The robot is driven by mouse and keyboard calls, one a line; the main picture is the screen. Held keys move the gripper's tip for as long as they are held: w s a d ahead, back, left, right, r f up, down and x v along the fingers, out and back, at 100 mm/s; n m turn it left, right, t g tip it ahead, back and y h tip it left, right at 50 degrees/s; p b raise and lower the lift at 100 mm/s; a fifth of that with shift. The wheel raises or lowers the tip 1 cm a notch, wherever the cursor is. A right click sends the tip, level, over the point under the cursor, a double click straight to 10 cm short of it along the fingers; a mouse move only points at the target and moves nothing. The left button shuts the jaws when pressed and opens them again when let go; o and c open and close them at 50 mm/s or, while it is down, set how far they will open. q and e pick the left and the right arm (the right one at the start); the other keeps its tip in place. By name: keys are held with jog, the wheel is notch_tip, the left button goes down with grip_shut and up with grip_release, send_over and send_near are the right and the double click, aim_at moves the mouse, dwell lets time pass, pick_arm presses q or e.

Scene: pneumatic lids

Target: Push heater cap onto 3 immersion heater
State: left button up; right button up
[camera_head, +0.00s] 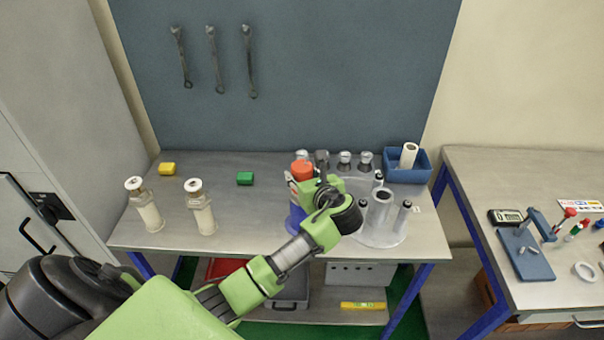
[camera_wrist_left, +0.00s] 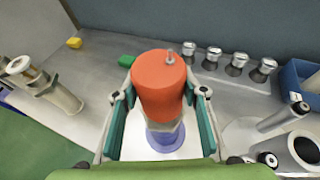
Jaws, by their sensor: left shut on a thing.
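An orange-red cap (camera_head: 302,168) with a small metal stub on top shows between the fingers of my left gripper (camera_head: 300,182). In the left wrist view the same cap (camera_wrist_left: 158,88) fills the space between the teal finger pads. The left gripper is shut on it. Below the cap a pale body and a round blue-violet base (camera_wrist_left: 166,138) show, standing on the grey bench. The cap is in line above the base in the wrist view. My right gripper is not in view.
Several metal-topped fittings (camera_head: 345,160) line the bench (camera_head: 235,215) back. A blue bin (camera_head: 408,172) is at the back right. A clear round stand with metal cylinders (camera_head: 378,208) is right of the gripper. Two white-topped cylinders (camera_head: 201,208) stand left; yellow and green blocks (camera_head: 244,178) lie behind.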

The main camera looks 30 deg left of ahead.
pick_arm(q)
jog(key=shift+f+b, duration=0.35)
jog(key=shift+f, duration=0.9)
jog(key=o, duration=1.1)
jog(key=v, duration=1.2)
jog(key=shift+d, duration=0.1)
